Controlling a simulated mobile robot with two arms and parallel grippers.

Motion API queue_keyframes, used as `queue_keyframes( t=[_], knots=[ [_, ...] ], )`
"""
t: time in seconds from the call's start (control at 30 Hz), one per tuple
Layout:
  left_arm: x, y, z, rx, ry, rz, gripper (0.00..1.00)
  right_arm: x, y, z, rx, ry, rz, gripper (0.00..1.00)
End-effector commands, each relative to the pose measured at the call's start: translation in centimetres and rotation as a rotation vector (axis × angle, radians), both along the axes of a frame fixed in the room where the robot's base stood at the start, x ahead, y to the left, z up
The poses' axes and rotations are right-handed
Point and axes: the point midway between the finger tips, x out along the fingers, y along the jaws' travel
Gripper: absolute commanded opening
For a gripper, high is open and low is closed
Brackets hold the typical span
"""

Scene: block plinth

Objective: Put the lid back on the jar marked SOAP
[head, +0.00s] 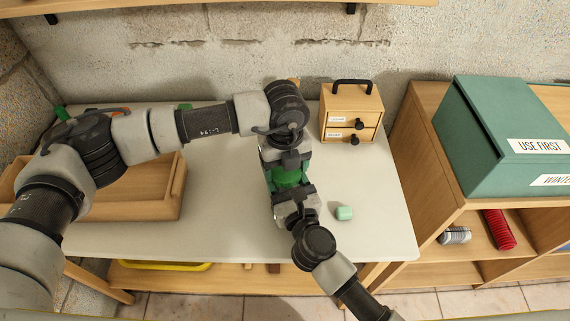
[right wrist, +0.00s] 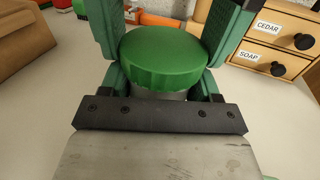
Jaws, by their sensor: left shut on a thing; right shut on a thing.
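A round green lid (right wrist: 163,57) with a ribbed edge sits over a grey cylindrical jar (right wrist: 158,94) in the right wrist view. I cannot tell whether the lid is seated or just above the rim. No mark on the jar shows. In the head view the green lid (head: 287,177) is between my two grippers, over the table's middle. My left gripper (head: 287,168) comes from the far side and is shut on the lid. My right gripper (head: 290,194) comes from the near side and is shut on the jar, which is mostly hidden in the head view.
A small wooden drawer chest (head: 350,107), its drawers labelled CEDAR and SOAP in the right wrist view, stands at the back right. A mint block (head: 344,213) lies right of my right gripper. A wooden tray (head: 125,207) is at left. The table's (head: 375,190) right side is mostly clear.

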Motion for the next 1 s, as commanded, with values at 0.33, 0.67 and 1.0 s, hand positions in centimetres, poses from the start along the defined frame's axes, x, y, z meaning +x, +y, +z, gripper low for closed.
queue_keyframes(
  t=[0.33, 0.67, 1.0],
  knots=[
    [-0.09, 0.14, -0.07, 0.006, 0.002, -0.001, 0.46, 0.00, 0.17, 0.29, 0.004, -0.005, 0.004, 0.20],
    [-0.11, 0.04, 0.41, 0.002, -0.003, -0.001, 0.46, 0.05, 0.04, 0.18, 0.001, -0.003, 0.001, 0.20],
    [-0.08, -0.01, 0.48, 0.002, -0.005, -0.002, 0.46, 0.04, -0.01, 0.09, 0.000, -0.001, 0.000, 0.20]
  ],
)
